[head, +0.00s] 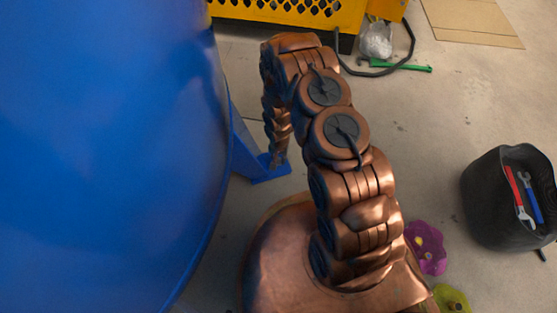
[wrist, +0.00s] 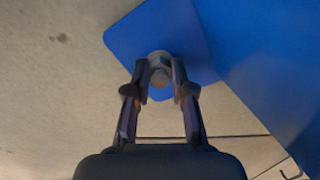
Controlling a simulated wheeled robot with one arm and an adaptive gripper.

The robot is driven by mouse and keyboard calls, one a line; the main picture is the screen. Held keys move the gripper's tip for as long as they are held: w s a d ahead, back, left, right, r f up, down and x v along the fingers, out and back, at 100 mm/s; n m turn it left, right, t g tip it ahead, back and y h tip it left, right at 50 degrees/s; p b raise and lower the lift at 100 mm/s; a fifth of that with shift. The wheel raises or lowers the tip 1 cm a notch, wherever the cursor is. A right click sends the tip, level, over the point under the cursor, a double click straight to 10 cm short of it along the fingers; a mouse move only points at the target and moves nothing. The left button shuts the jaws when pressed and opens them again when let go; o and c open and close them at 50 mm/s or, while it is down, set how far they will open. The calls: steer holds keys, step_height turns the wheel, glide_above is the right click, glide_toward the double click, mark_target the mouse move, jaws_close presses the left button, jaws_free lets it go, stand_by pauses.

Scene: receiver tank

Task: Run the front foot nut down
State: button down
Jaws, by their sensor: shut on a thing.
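The blue tank (head: 100,130) fills the left of the head view. Its front foot (head: 268,172) is a blue plate on the floor at the end of a blue leg. In the wrist view the foot plate (wrist: 140,38) has a grey nut (wrist: 159,68) standing on it, seen between my fingertips. My gripper (wrist: 160,76) is shut on the nut, one finger on each side of it. In the head view my arm reaches down to the foot and hides the nut and fingertips. I cannot tell whether the nut touches the plate.
A black bucket (head: 490,215) with red and blue-handled tools stands at right. Purple (head: 428,250) and yellow-green (head: 452,299) round pieces lie near it. A yellow perforated frame (head: 290,12), a black hose (head: 408,50) and a green tool (head: 415,67) are at the back.

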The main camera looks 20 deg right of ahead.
steer(key=shift+m, duration=0.7)
steer(key=c, duration=0.9)
jaws_free()
